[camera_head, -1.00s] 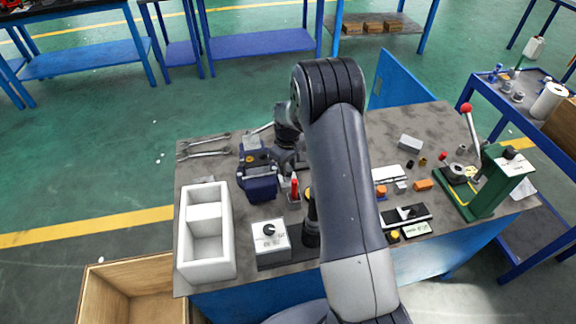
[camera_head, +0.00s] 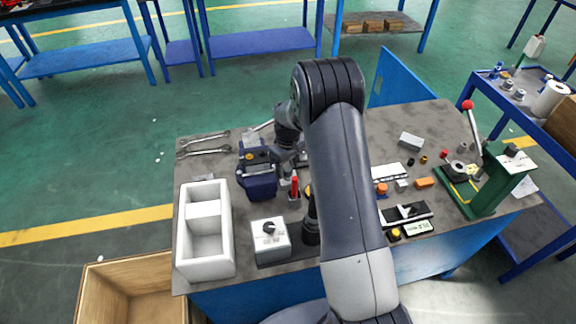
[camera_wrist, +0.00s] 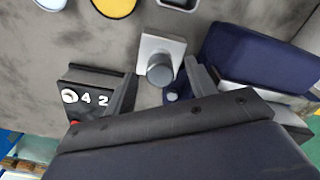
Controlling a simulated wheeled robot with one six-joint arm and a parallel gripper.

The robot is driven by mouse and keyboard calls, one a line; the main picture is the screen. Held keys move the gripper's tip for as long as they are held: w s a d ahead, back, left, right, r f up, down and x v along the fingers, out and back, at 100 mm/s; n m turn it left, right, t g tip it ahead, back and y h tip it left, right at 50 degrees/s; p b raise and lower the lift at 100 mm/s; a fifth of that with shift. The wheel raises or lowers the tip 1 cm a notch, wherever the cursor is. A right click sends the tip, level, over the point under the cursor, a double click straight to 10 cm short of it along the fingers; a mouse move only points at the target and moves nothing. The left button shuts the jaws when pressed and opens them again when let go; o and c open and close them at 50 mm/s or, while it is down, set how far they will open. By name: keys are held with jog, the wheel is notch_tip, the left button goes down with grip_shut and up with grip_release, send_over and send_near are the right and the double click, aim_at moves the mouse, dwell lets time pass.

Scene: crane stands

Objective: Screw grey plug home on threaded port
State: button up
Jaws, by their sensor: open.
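In the wrist view a round grey plug (camera_wrist: 160,73) stands on a square silver block (camera_wrist: 165,45), between and just beyond my open fingers. The fingers are apart on either side of it, with no clear contact. The threads of the port are hidden, and I cannot tell how far the plug is seated. My gripper (camera_wrist: 163,80) is empty. In the head view my wrist (camera_head: 287,135) is over the bench, beside a blue vise (camera_head: 258,182); my arm hides the plug there.
The vise's blue body (camera_wrist: 245,58) is close to the right finger in the wrist view. A dark box marked "042" (camera_wrist: 92,97) is close to the left finger. A white tray (camera_head: 226,245), a box with a knob (camera_head: 270,243) and a green press (camera_head: 490,190) stand on the bench.

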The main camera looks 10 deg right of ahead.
jog(key=shift+r, duration=0.1)
jog(key=shift+r+p, duration=1.35)
jog(key=shift+r, duration=1.05)
notch_tip(320, 180, up, 11)
jog(key=b, duration=0.1)
jog(key=shift+f, duration=0.1)
jog(key=shift+c, duration=0.5)
